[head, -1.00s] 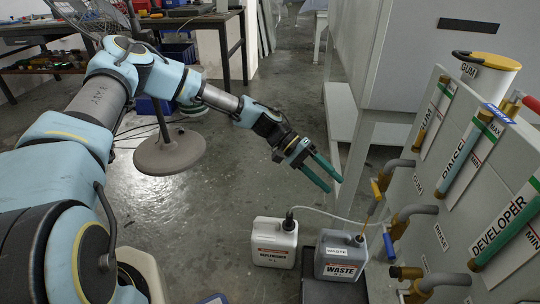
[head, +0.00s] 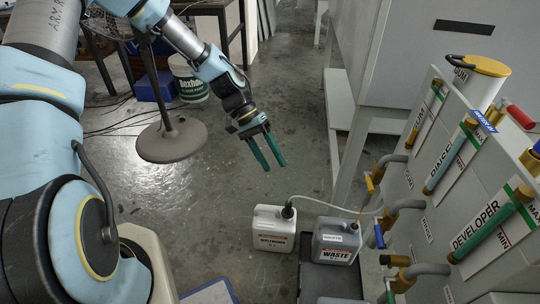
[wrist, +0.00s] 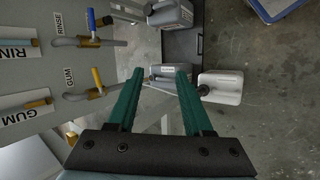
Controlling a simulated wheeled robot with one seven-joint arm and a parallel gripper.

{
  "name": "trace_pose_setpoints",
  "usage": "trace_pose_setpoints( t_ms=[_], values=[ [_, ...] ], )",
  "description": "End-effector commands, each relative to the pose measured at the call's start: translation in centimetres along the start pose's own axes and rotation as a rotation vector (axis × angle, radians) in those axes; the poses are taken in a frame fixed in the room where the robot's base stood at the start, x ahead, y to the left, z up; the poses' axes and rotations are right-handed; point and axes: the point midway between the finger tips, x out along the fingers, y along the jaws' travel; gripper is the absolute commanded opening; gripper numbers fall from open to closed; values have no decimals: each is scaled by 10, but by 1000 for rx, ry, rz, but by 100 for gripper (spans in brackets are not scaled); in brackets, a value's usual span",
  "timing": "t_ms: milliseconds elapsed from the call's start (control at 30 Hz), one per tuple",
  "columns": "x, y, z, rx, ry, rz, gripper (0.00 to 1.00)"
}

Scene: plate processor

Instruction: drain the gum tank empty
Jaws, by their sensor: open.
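The gum tank (head: 477,83) is a white cylinder with a yellow lid, standing behind the sloped panel at upper right. The gum gauge (head: 425,117) is on the panel. Below it, the gum pipe ends in a brass valve with a yellow handle (head: 370,184). In the wrist view the yellow handle (wrist: 97,78) stands crosswise to its pipe, left of my fingers. My gripper (head: 275,165) is open and empty, left of the valve and apart from it. The grey waste can (head: 337,243) stands below the panel. The tank's level cannot be read.
The rinse valve's blue handle (head: 379,236) is nearer me than the yellow one. A white can (head: 274,231) with a clear hose stands left of the waste can. A round grey stand base (head: 172,140) is farther left. The floor between is open.

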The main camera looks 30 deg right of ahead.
Motion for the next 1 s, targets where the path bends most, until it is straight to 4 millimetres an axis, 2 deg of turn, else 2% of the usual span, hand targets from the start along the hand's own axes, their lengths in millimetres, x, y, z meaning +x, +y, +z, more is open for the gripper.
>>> trace_pose_setpoints(
  t_ms=[300,600,667,767,900,1000],
  values=[
    [-2,-1,1,-3,2,-6,51],
    [3,-2,2,-18,-6,3,18],
    [14,-3,4,-55,-23,24,11],
    [44,-2,12,-177,-81,95,0],
    [93,10,21,-443,-205,251,0],
    [122,22,21,-645,-298,375,0]
  ],
)
